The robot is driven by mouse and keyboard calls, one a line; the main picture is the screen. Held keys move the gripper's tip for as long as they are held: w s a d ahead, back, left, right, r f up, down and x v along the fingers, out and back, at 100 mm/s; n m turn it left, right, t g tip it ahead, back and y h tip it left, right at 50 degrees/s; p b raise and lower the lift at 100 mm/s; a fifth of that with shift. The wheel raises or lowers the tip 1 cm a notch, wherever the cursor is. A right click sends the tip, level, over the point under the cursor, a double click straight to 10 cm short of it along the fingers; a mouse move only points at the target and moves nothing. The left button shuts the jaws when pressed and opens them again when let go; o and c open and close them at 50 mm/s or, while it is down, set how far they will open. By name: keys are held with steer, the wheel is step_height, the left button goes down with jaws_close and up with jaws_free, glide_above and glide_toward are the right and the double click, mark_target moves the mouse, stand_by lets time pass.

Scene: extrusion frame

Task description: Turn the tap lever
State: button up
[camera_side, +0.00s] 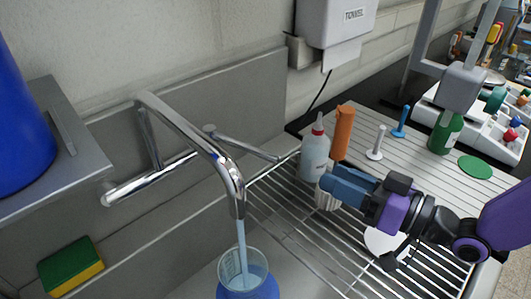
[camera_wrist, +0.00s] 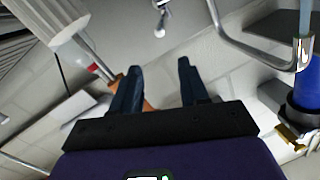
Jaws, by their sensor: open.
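The chrome tap spout (camera_side: 195,140) reaches out from the wall in the side view, with a stream of water (camera_side: 242,245) falling from its tip into a blue vessel (camera_side: 247,284). The thin chrome lever (camera_side: 245,147) sticks out behind the spout, toward the drying rack. In the wrist view the spout (camera_wrist: 250,51) is at upper right. A small chrome piece (camera_wrist: 160,20) at top middle looks like the lever's end. My gripper (camera_side: 345,183) is right of the lever, apart from it, over the rack. Its two fingers (camera_wrist: 158,72) are spread and empty in the wrist view.
A white bottle with a red cap (camera_side: 315,157) and an orange item (camera_side: 343,131) stand close beside my fingers. The wire rack (camera_side: 290,220) lies below. A paper dispenser (camera_side: 335,22) hangs on the wall. A green and yellow sponge (camera_side: 72,266) is at lower left.

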mark_target(269, 157)
steer(key=s+a+r+m+t+h, duration=0.1)
steer(key=s+m+h, duration=0.1)
steer(key=m, duration=1)
steer(key=s+a+r+m+h, duration=0.1)
steer(key=s+a+m+h, duration=0.1)
steer(key=m, duration=0.9)
steer(key=x, duration=1.7)
steer(key=shift+w+r, duration=0.2)
steer(key=shift+w, duration=0.05)
steer(key=shift+d, duration=0.1)
jaws_close()
